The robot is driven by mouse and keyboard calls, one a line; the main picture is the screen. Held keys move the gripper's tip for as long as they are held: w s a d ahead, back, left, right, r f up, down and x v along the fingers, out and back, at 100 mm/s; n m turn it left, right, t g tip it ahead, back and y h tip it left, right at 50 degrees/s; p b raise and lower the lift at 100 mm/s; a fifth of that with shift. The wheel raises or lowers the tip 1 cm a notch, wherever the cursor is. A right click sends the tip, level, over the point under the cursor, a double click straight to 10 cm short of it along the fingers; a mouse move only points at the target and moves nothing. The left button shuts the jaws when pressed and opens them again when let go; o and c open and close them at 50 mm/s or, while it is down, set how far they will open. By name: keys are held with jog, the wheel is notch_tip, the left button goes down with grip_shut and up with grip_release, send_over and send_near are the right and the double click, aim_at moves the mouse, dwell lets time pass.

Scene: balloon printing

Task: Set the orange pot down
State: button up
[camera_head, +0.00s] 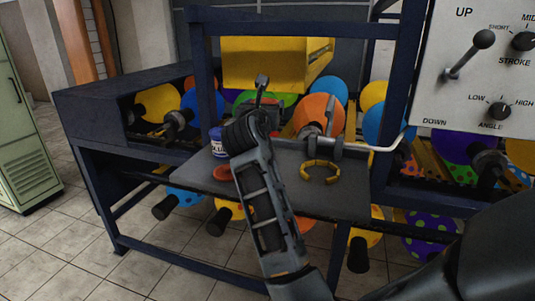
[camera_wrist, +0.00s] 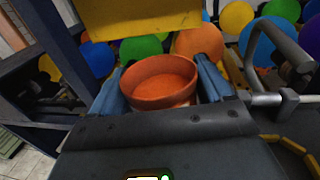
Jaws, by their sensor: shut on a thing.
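The orange pot (camera_wrist: 160,82) is an open round tub with orange inside. In the wrist view it sits between the two blue fingers of my gripper (camera_wrist: 162,88), which is shut on it. The pot's mouth faces up toward the camera, and its lower part is hidden by the gripper body. In the head view my arm covers the pot and most of the gripper, so I cannot tell how far the pot is from the dark table (camera_head: 345,207).
A yellow segmented ring (camera_head: 319,174) lies on the right, by a metal crank rod (camera_head: 372,149). A yellow bin (camera_head: 262,62) and balloons are behind.

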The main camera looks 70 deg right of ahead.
jog(key=f, duration=0.5)
jog(key=shift+d+b, duration=0.3)
jog(key=shift+b, duration=0.1)
jog(key=shift+f+b, duration=0.4)
jog(key=shift+f, duration=2.1)
jog(key=o, duration=1.1)
jog(key=shift+f, duration=0.15)
jog(key=shift+r, duration=0.2)
jog(key=v, duration=1.2)
jog(key=shift+b, duration=0.4)
